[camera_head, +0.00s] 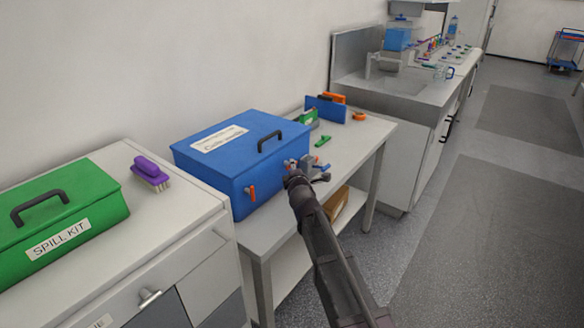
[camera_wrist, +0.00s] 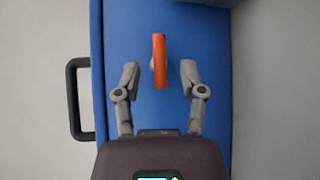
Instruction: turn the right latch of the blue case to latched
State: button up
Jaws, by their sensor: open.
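The blue case (camera_head: 225,165) stands closed on the bench, with a label and a black handle (camera_head: 270,140) on its lid. Its left latch (camera_head: 251,193) is an orange lever on the front, close to upright. The right latch (camera_head: 291,164) is partly hidden by my gripper (camera_head: 305,163) in the head view. In the wrist view the right latch (camera_wrist: 160,60) is an orange bar across the blue front, roughly parallel to the lid edge. My gripper (camera_wrist: 159,75) is open, one finger on each side of the bar's lower part, with visible gaps. Contact is not visible.
A green spill kit (camera_head: 60,220) and a purple brush (camera_head: 150,172) sit on the left cabinet. Small green, blue and orange items (camera_head: 328,108) lie behind the case. A sink (camera_head: 390,80) is farther back. The floor (camera_head: 450,240) at right is clear.

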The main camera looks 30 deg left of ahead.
jog(key=shift+x, duration=1.6)
grip_shut()
